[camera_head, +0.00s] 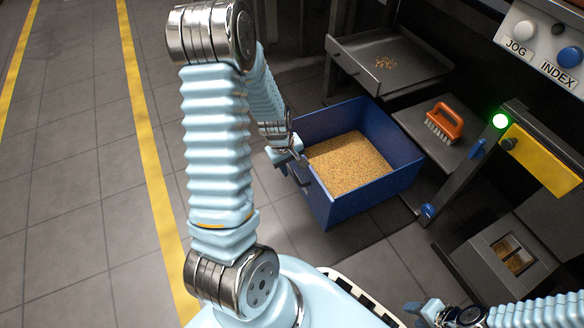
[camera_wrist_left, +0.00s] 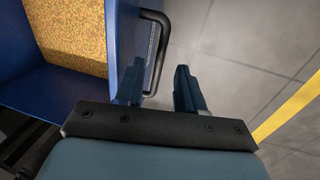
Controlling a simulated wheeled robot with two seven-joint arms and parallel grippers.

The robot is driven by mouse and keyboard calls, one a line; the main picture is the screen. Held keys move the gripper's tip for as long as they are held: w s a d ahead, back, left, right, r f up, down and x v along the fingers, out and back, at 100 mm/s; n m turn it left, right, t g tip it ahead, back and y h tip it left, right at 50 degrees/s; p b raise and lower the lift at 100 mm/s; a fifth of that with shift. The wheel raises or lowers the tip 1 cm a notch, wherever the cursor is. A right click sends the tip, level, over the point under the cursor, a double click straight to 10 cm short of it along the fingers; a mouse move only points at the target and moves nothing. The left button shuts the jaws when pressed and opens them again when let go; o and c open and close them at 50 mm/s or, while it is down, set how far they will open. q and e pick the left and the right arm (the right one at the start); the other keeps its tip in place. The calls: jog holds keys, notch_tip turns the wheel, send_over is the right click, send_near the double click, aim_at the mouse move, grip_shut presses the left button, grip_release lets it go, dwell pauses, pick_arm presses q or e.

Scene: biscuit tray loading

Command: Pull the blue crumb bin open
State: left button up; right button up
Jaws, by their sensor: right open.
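The blue crumb bin (camera_head: 370,196) stands out on the floor, its top uncovered and golden crumbs (camera_head: 346,163) filling much of it. Its dark handle (camera_head: 299,175) is on the left-hand face; in the left wrist view the bent handle bar (camera_wrist_left: 163,50) shows clearly. My left gripper (camera_head: 295,157) is at this face. In the left wrist view its two fingers (camera_wrist_left: 159,88) are apart, with the handle's bar showing in the gap between them; contact cannot be seen. My right gripper (camera_head: 415,309) is low at the right, partly visible, open and away from the bin.
A dark tray with a few crumbs (camera_head: 405,50) is behind the bin. An orange brush (camera_head: 445,122) lies on a grey platform to the right. A post with a green light (camera_head: 500,121) and a yellow panel (camera_head: 545,158) stand further right. The tiled floor at left is clear.

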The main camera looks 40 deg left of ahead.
pick_arm(q)
notch_tip(320, 180, up, 11)
jog(key=s+p, duration=0.2)
jog(key=p, duration=0.1)
jog(key=shift+a+f, duration=0.2)
jog(key=shift+a, duration=0.2)
